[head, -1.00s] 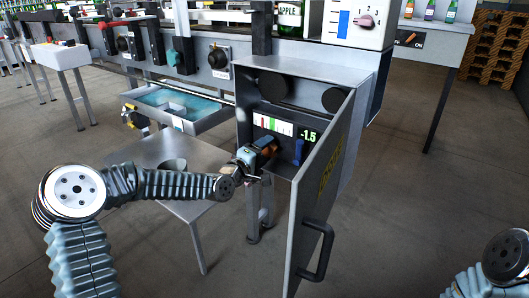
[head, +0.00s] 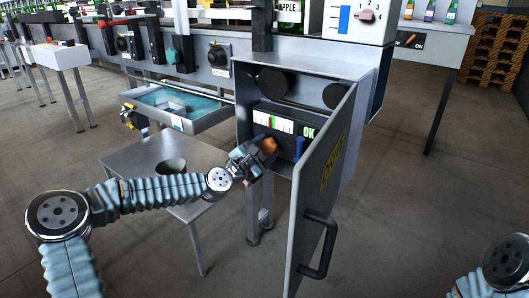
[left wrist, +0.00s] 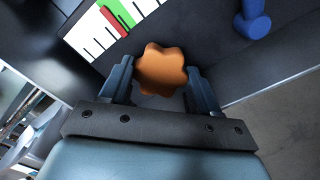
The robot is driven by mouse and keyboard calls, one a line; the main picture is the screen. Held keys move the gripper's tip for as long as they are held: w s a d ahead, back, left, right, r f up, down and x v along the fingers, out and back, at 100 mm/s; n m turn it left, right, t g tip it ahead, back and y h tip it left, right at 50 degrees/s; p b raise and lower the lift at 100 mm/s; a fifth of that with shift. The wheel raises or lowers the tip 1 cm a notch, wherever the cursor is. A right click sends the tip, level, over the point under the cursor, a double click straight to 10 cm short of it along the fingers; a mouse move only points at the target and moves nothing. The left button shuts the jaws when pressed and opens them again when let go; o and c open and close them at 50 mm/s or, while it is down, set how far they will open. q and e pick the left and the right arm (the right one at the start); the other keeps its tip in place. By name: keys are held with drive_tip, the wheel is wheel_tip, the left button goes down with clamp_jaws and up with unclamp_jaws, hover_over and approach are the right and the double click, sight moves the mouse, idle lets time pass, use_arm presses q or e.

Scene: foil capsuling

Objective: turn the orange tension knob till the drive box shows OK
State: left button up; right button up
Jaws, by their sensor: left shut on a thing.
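The orange tension knob (head: 269,146) sits on the panel inside the open drive box (head: 305,70). It shows whole as a lobed knob (left wrist: 161,70) in the left wrist view. My left gripper (head: 259,152) is shut on it, one finger on each side. The drive box display (head: 308,131) reads OK in green. The gauge (head: 271,122) beside it is white with a green band and a red mark; the left wrist view shows the red mark against the green band (left wrist: 118,14). My right gripper is out of view.
The box door (head: 325,185) stands open on the right with a black handle (head: 318,245). A blue lever (head: 299,147) is right of the knob. A grey table (head: 150,155) with a dark cup-shaped thing stands left. Open floor lies right of the door.

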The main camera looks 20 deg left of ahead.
use_arm(q)
drive_tip(key=shift+f+n+b, duration=0.15)
drive_tip(key=shift+n+b, duration=0.25)
drive_tip(key=shift+n, duration=1.1)
drive_tip(key=o, duration=1.1)
drive_tip(key=shift+c, duration=0.2)
drive_tip(key=v, duration=1.3)
drive_tip(key=shift+s+p, duration=0.3)
drive_tip(key=shift+s, duration=0.1)
